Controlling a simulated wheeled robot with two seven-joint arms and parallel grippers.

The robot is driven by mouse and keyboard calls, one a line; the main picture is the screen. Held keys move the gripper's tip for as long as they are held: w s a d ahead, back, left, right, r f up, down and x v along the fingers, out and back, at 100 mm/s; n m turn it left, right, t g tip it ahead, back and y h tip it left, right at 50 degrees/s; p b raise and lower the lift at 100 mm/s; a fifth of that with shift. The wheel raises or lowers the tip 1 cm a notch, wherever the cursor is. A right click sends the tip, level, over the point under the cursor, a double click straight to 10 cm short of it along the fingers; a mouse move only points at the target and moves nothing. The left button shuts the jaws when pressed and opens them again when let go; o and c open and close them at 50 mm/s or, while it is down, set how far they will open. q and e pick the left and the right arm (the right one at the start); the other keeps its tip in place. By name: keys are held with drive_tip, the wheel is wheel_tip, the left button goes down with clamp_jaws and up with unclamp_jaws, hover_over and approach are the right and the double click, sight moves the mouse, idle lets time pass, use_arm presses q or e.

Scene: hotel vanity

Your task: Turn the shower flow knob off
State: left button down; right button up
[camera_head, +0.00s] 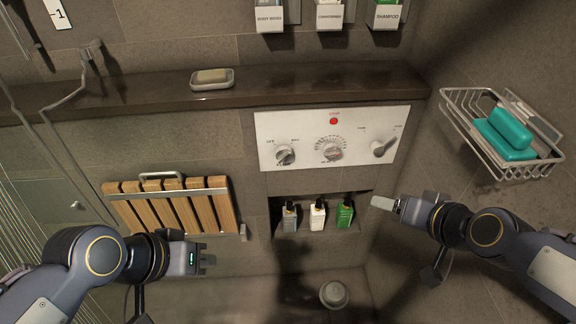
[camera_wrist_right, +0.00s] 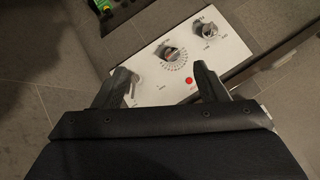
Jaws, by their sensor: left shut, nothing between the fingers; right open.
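The white shower panel (camera_head: 262,122) is on the wall at centre right. Its left knob (camera_head: 285,155), with an OFF label at its upper left, appears to be the flow knob. A middle dial (camera_head: 331,150) and a right lever (camera_head: 383,148) sit beside it. In the right wrist view the panel looks turned over, with the flow knob (camera_wrist_right: 207,30) at the top right. My right gripper (camera_head: 384,203) is open and empty, below the panel's right end and apart from the knobs. My left gripper (camera_head: 208,262) is shut and empty, below the wooden slatted seat.
A niche below the panel holds several bottles (camera_head: 317,215). The folded slatted seat (camera_head: 170,205) is at left. A wire basket (camera_head: 455,110) with teal soap juts out at right. A dark ledge (camera_head: 140,95) with a soap dish (camera_head: 212,85) runs above the panel.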

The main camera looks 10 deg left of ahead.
drive_tip(key=w+a+f+t+b, duration=0.1)
drive_tip(key=w+a+f+b, duration=0.1)
drive_tip(key=w+a+f, duration=0.45)
drive_tip(key=n+t+b, duration=0.6)
drive_tip(key=t, duration=0.2)
approach(284, 159)
drive_tip(key=x, duration=0.3)
drive_tip(key=shift+h, duration=0.4)
drive_tip(key=x, duration=0.6)
drive_tip(key=shift+r, duration=0.2)
drive_tip(key=shift+w+a, duration=0.1)
drive_tip(key=shift+w, duration=0.3)
drive_tip(key=shift+s, duration=0.15)
drive_tip(key=c, duration=1)
use_arm(q)
wheel_tip(284, 159, down, 9)
drive_tip(key=w+a, duration=0.1)
drive_tip(key=shift+a+f, duration=0.2)
